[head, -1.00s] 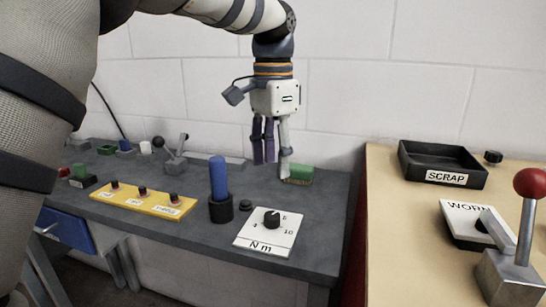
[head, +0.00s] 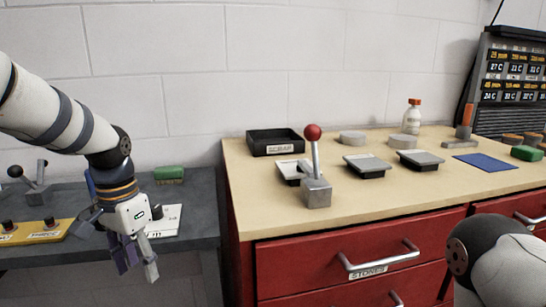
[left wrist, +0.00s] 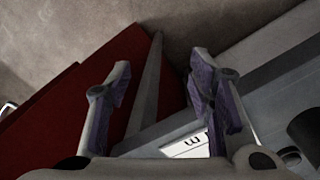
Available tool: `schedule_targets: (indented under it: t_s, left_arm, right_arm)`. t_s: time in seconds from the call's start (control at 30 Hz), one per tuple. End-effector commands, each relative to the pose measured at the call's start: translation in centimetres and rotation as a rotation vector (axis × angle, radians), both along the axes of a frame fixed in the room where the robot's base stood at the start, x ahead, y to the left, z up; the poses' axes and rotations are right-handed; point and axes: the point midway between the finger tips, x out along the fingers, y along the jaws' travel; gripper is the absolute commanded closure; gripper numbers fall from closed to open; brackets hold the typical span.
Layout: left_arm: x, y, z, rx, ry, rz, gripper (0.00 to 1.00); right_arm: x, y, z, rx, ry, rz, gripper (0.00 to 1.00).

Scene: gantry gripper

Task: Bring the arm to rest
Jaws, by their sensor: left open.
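My left gripper (head: 135,262) hangs at the left of the head view, pointing down in front of the grey bench (head: 196,200). Its fingers are apart and empty. In the left wrist view the two purple-padded fingers (left wrist: 165,95) stand wide apart with nothing between them. Below them show the bench edge, part of the white dial card (left wrist: 190,148) and the red cabinet side (left wrist: 95,85). My right arm shows only as a rounded link at the lower right of the head view; its gripper is out of view.
The wooden top of the red drawer cabinet (head: 262,205) holds a SCRAP tray (head: 275,143), a red-knobbed lever (head: 316,165), dark-rimmed trays (head: 367,165), a blue mat (head: 485,162) and an orange-capped bottle (head: 411,118). A green block (head: 169,174) and yellow button panel (head: 40,234) are on the bench.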

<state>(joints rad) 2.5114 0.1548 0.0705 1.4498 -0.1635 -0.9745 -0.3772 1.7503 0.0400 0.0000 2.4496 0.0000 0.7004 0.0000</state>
Motion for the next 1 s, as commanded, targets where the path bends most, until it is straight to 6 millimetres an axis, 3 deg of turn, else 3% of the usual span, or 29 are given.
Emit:
schedule_targets:
  t_s: [0.03,0.17,0.2,0.27,0.3,0.4,0.5,0.6,0.7,1.0]
  left_arm:
    - [-1.3,-0.6,-3.9,-0.005,0.028,0.017,0.52]
    - [-6.3,-2.1,-14.1,-0.023,0.057,0.099,0.52]
    - [-8.8,-2.5,-17.2,-0.025,0.068,0.132,0.52]
    - [-13.1,-3.0,-21.2,-0.026,0.081,0.188,0.52]
    - [-16.4,-3.2,-23.5,-0.024,0.092,0.227,0.52]
    - [-24.5,-3.4,-26.9,-0.003,0.109,0.323,0.52]
    - [-31.1,-3.0,-27.8,0.026,0.116,0.397,0.52]
    - [-34.8,-2.7,-27.4,0.047,0.113,0.441,0.52]
    - [-36.1,-2.5,-27.1,0.056,0.108,0.457,0.52]
    - [-36.0,-2.5,-27.1,0.055,0.103,0.457,0.52]
  right_arm:
    - [0.0,0.0,-0.1,0.000,0.001,0.000,0.60]
    - [0.0,0.0,-0.1,0.000,0.002,0.000,0.60]
    - [-0.1,0.0,0.0,0.000,0.002,0.000,0.60]
    - [-0.1,0.0,0.0,0.000,0.003,0.000,0.60]
    - [-0.1,0.0,0.0,0.000,0.003,0.000,0.60]
    - [-0.1,0.0,0.0,0.000,0.002,0.000,0.60]
    - [-0.1,0.0,0.0,0.000,0.002,0.000,0.60]
    - [0.0,0.0,0.0,0.000,0.001,0.000,0.60]
    - [0.0,0.0,0.0,0.000,0.001,0.000,0.60]
    - [-0.1,0.0,0.0,0.000,0.002,0.000,0.60]
